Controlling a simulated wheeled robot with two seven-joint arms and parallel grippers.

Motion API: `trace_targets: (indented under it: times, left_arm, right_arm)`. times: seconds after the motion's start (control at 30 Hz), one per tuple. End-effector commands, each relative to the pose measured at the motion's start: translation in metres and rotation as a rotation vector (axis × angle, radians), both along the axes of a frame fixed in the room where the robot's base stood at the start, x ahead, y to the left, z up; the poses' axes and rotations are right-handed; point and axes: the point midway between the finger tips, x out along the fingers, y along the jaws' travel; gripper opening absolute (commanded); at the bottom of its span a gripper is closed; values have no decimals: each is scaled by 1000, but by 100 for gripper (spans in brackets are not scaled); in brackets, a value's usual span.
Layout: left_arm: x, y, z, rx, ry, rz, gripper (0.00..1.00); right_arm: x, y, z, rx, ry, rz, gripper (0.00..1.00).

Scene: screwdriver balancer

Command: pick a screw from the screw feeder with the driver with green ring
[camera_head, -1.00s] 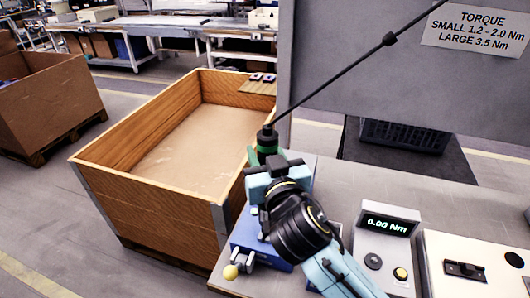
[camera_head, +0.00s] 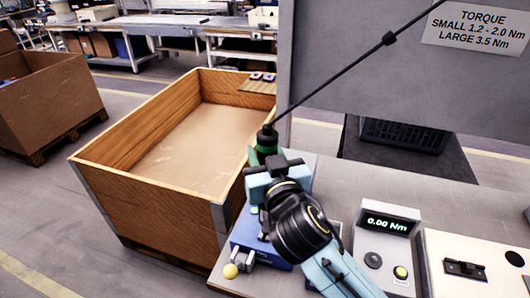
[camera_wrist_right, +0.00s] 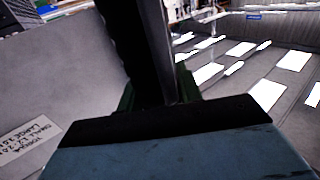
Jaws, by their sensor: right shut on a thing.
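The driver with green ring (camera_head: 267,141) hangs from a dark slanting arm or cable in the head view. My right gripper (camera_head: 266,158) is shut on it; the fingers are mostly hidden behind my wrist. The driver's dark body (camera_wrist_right: 150,60) also fills the middle of the right wrist view, with green at its sides. The blue screw feeder (camera_head: 246,239) sits on the table corner directly below my right wrist, partly covered by my arm. The driver's tip and any screw are hidden. My left gripper is not in view.
A torque box (camera_head: 386,245) reading 0.00 Nm and a white panel (camera_head: 475,268) stand right of my arm. A yellow knob (camera_head: 231,271) is at the feeder's front. A large wooden crate (camera_head: 150,200) stands left of the table. A grey panel (camera_head: 350,60) rises behind.

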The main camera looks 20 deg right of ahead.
Motion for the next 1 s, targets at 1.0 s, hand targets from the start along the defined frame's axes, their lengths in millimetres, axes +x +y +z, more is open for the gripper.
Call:
trace_targets:
  times: [1.0]
  left_arm:
    - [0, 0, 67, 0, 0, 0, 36]
  right_arm:
    - [0, 1, 71, -1, -1, 3, 0]
